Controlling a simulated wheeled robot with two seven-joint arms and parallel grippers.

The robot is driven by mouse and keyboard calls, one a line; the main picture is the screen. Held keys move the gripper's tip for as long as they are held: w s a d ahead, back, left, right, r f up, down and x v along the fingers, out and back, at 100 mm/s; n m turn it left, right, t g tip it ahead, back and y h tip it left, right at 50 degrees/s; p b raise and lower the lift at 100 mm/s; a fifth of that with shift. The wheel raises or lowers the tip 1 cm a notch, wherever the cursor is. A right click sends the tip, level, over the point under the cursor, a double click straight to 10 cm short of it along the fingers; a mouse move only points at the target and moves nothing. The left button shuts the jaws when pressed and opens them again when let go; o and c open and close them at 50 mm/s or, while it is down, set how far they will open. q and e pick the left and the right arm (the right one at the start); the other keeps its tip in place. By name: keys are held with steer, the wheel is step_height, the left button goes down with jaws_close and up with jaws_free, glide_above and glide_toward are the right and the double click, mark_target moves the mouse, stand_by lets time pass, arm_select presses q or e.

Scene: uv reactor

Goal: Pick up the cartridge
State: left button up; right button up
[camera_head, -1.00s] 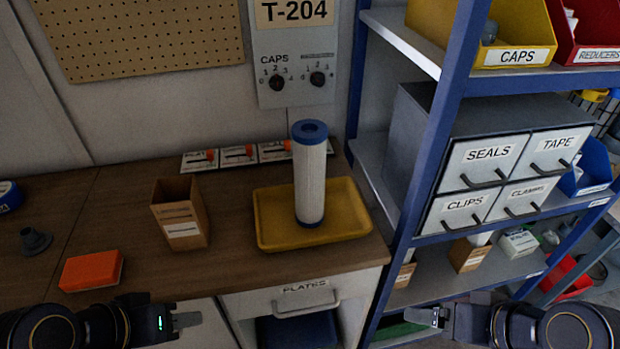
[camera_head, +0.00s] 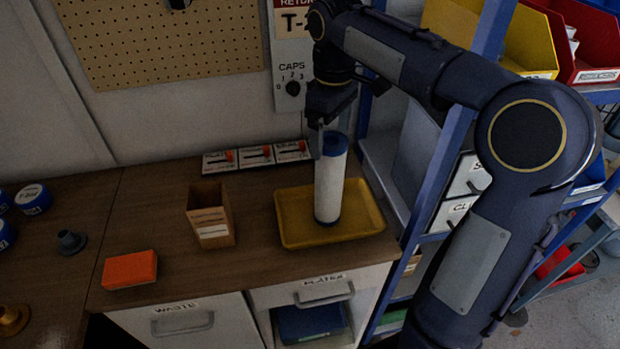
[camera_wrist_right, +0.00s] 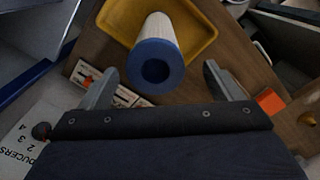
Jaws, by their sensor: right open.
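The cartridge (camera_head: 329,185) is a white cylinder with blue end caps, standing upright in a yellow tray (camera_head: 290,240). In the right wrist view the cartridge's blue top cap (camera_wrist_right: 156,72) faces the camera and shows a dark central hole. My right gripper (camera_head: 322,135) is at the cartridge's top end, coming from above. In the right wrist view the right gripper (camera_wrist_right: 160,88) is open, with its fingers apart on either side of the blue cap. The fingers do not visibly touch the cartridge. My left gripper is out of view.
A cardboard box (camera_head: 211,215) and an orange block (camera_head: 130,269) stand on the wooden bench left of the tray. Several cards (camera_head: 256,156) lie behind. A blue-framed shelf (camera_head: 450,150) is close on the right. The bench front is mostly clear.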

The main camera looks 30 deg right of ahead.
mark_target(329, 183)
steer(key=f, duration=0.7)
steer(key=shift+w+d+f+p, duration=0.15)
steer(key=shift+d+p, duration=0.05)
steer(key=shift+p, duration=0.1)
steer(key=shift+c, duration=0.4)
steer(key=c, duration=1.5)
